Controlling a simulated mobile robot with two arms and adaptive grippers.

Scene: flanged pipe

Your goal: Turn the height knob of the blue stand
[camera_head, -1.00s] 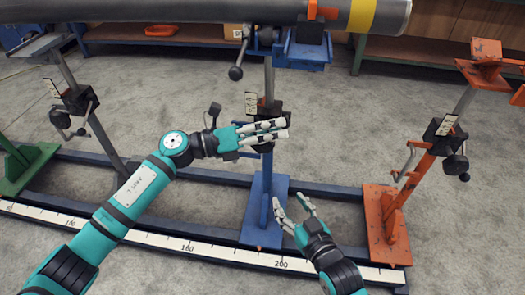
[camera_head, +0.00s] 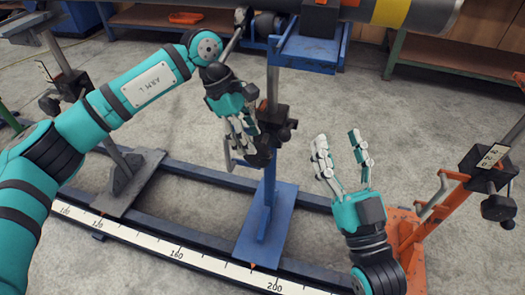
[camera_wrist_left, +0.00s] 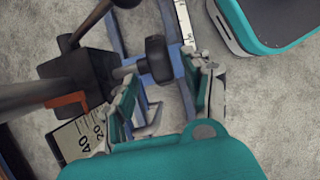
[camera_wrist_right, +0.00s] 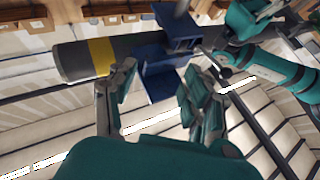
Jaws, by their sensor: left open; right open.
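The blue stand (camera_head: 268,195) rises from the rail in the middle of the head view, with a black clamp block (camera_head: 282,120) on its post. My left gripper (camera_head: 247,150) points down beside the post, just left of the block, and is open. In the left wrist view a dark round knob (camera_wrist_left: 158,58) on a short shaft lies between its spread fingers (camera_wrist_left: 160,72); I cannot tell whether they touch it. In the head view the fingers partly hide the knob. My right gripper (camera_head: 343,150) is open and empty, pointing up, right of the stand.
A grey pipe with a yellow band (camera_head: 391,12) lies above the blue cradle (camera_head: 308,50). An orange stand (camera_head: 440,210) is at the right, close to my right arm. A grey stand (camera_head: 125,170) is at the left. A scale rail (camera_head: 180,252) runs along the front.

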